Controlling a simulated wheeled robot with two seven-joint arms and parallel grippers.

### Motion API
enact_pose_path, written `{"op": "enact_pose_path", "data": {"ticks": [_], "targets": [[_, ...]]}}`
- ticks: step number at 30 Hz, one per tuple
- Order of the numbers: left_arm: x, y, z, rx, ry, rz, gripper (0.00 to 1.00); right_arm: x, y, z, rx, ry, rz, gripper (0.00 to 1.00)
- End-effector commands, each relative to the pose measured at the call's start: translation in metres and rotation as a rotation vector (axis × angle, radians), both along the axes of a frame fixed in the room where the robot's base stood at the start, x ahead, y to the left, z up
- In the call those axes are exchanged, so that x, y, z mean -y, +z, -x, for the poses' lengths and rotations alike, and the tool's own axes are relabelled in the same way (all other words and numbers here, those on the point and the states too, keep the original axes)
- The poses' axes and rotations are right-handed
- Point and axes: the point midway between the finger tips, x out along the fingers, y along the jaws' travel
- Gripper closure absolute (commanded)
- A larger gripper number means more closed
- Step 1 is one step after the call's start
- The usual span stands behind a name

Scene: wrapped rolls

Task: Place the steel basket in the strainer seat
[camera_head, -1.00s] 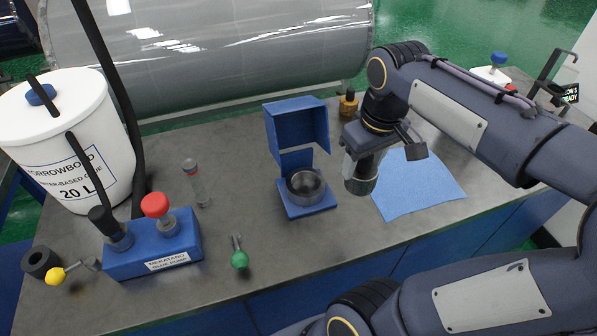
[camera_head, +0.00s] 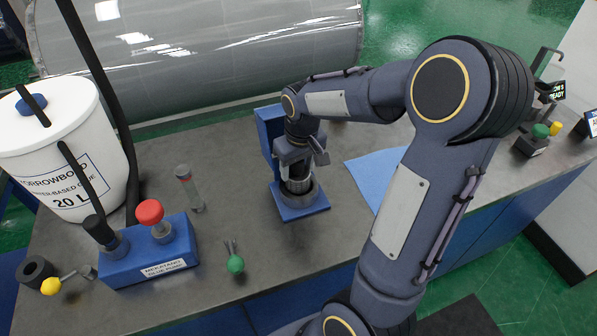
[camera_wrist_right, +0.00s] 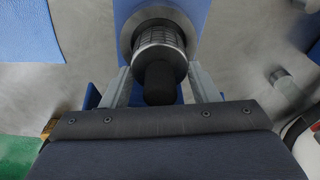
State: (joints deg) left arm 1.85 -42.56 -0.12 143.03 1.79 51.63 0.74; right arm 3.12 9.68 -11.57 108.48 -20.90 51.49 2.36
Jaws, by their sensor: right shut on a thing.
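The steel basket (camera_head: 299,185) is a ribbed metal cylinder with a black knob; it also shows in the right wrist view (camera_wrist_right: 158,46). My right gripper (camera_head: 296,172) is shut on it by the knob end, one finger each side in the wrist view (camera_wrist_right: 161,88). The strainer seat (camera_head: 314,196) is a round steel cup on a blue stand (camera_head: 300,213). The basket stands roughly upright over the cup, its lower end at or inside the rim. How deep it sits is hidden. My left gripper is not in view.
A blue upright panel (camera_head: 266,128) stands just behind the cup. A blue cloth (camera_head: 368,178) lies to the right.

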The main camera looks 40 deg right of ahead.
Motion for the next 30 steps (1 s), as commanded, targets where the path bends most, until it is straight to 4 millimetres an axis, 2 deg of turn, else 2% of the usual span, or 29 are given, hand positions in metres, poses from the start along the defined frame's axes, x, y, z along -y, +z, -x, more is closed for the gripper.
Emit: {"op": "enact_pose_path", "data": {"ticks": [1,5,17,18,19,20,27,30], "targets": [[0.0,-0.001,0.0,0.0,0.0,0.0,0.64,0.001,-0.01,0.002,-0.008,-0.001,0.0,0.74],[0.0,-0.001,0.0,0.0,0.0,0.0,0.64,0.001,-0.023,0.002,-0.004,-0.001,0.0,0.74],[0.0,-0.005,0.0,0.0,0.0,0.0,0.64,0.001,-0.029,0.002,-0.002,0.0,0.001,0.74],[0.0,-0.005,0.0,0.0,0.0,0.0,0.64,0.001,-0.028,0.002,-0.002,0.0,0.001,0.43],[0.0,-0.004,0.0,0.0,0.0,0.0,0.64,0.001,-0.028,0.002,-0.003,0.0,0.001,0.39],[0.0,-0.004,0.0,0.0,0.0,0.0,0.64,0.001,-0.028,0.002,-0.003,0.0,0.001,0.36],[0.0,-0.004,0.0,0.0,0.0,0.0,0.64,0.001,-0.027,0.002,-0.003,0.0,0.0,0.36],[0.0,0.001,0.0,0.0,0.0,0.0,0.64,0.001,-0.021,0.002,-0.002,0.0,0.001,0.36]]}}
